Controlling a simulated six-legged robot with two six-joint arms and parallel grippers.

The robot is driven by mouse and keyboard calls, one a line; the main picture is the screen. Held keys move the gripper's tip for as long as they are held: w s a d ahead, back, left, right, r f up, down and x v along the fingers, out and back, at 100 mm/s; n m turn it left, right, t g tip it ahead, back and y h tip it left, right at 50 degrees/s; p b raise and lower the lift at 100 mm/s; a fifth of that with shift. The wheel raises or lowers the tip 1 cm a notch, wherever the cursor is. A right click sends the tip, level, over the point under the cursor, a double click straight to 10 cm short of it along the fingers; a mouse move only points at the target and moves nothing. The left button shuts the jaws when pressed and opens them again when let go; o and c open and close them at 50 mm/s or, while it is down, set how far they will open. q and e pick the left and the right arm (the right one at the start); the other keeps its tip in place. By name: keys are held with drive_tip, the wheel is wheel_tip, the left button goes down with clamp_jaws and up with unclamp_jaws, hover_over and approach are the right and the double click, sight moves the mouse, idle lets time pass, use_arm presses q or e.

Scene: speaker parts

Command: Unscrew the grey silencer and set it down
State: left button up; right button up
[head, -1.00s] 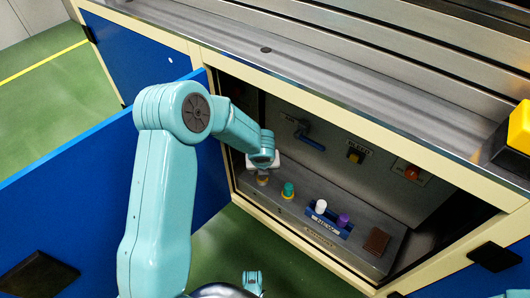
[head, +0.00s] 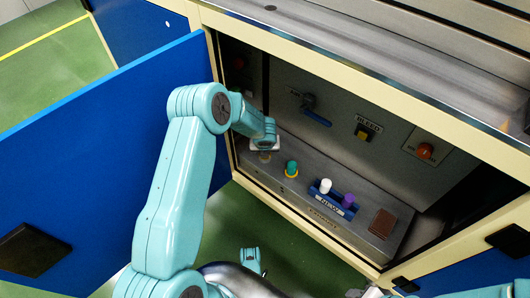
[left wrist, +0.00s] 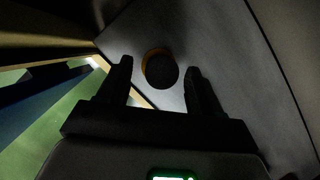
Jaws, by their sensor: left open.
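My left gripper (head: 264,143) is over the left end of the grey ledge (head: 318,208) inside the open cabinet. In the left wrist view the gripper (left wrist: 161,76) is open. A dark round piece with a brass-coloured edge (left wrist: 161,68) lies between the fingertips in that picture, with gaps on both sides. It looks like the silencer, but its grey colour is not clear in the shadow. In the head view only a small tan part (head: 264,157) shows below the gripper; the rest is hidden. My right gripper is not in view.
A green piece with a yellow ring (head: 291,169) stands just right of the gripper. A blue tray (head: 333,204) holds a white and a purple piece. A brown block (head: 383,223) lies farther right. The blue door (head: 100,150) stands open at left.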

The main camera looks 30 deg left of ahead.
use_arm(q)
drive_tip(key=shift+x, duration=0.85)
drive_tip(key=c, duration=1.1)
drive_tip(key=shift+o, duration=0.2)
drive_tip(key=n+g+y, duration=0.1)
drive_tip(key=n, duration=0.2)
drive_tip(key=shift+w+d, duration=0.15)
drive_tip(key=shift+w, duration=0.05)
drive_tip(key=n+g, duration=0.1)
drive_tip(key=n, duration=0.2)
drive_tip(key=shift+n+y, duration=0.3)
drive_tip(key=n+g, duration=0.2)
drive_tip(key=n, duration=0.3)
drive_tip(key=shift+r+n, duration=0.1)
drive_tip(key=shift+n, duration=0.2)
